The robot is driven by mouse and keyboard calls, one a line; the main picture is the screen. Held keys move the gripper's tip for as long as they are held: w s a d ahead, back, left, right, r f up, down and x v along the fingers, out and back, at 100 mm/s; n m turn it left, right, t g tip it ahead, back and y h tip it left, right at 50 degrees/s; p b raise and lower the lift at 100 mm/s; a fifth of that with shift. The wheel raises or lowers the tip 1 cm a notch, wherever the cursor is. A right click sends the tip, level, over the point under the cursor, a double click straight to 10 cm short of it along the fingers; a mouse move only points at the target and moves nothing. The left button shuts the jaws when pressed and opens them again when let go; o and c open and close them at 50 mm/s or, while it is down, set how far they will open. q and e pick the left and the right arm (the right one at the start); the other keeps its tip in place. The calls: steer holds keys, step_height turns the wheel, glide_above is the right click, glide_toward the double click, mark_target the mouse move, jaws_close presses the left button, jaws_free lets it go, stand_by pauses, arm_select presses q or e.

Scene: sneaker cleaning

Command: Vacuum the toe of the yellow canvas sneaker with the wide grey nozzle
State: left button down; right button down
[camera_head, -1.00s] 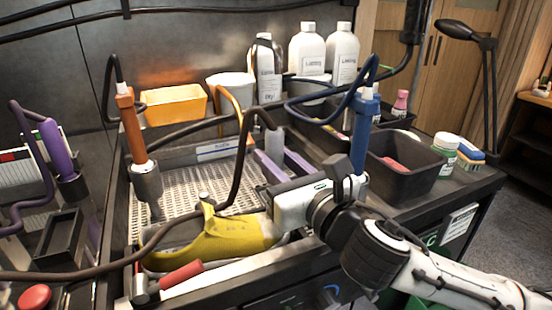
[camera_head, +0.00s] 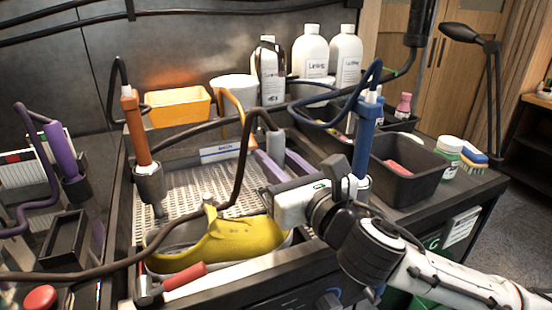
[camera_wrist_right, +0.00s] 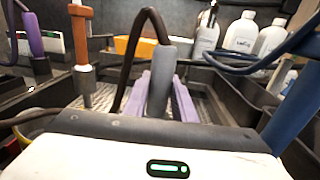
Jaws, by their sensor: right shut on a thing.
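The yellow canvas sneaker (camera_head: 230,240) lies on its sole at the front of a basin, its opening toward the left and its right end close to my right gripper. My right gripper (camera_head: 284,165), with purple fingers, is shut on a grey nozzle (camera_head: 275,146). A dark hose loops up from the nozzle's top. The wrist view shows the grey nozzle (camera_wrist_right: 161,78) upright between the fingers (camera_wrist_right: 160,98). The nozzle's lower end is hidden behind my gripper body, so I cannot tell whether it touches the sneaker. My left gripper is out of view.
The basin has a perforated floor (camera_head: 190,192). An orange tool (camera_head: 135,128) and a blue tool (camera_head: 365,135) stand in holders on either side. A red-handled tool (camera_head: 184,276) lies in front of the sneaker. Black bins (camera_head: 405,180) and white bottles (camera_head: 312,60) stand behind and right.

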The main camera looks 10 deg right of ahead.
mark_target(276, 131)
stand_by(0.4)
